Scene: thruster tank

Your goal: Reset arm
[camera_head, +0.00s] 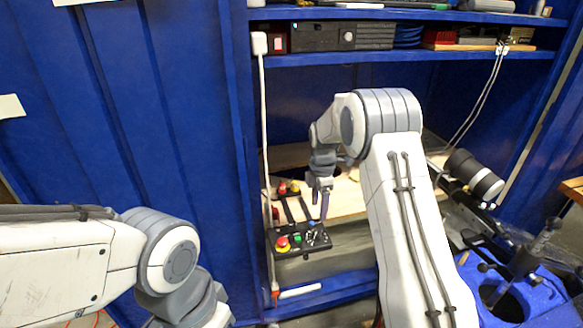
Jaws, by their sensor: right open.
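My right arm comes in from the lower right and bends down at its wrist over the bench. My right gripper (322,206) points down, open, just above a black control box (304,240). The box has a red button on a yellow base (282,242), a green button and several small switches. Whether a fingertip touches the box I cannot tell. My left arm comes in from the left edge and bends down. Its gripper is below the frame and does not show.
A wooden bench top (347,205) lies inside a blue shelf unit. A second red button (282,188) sits behind the box. A shelf (400,57) above holds boxes and cables. Blue and black equipment (530,290) stands at lower right.

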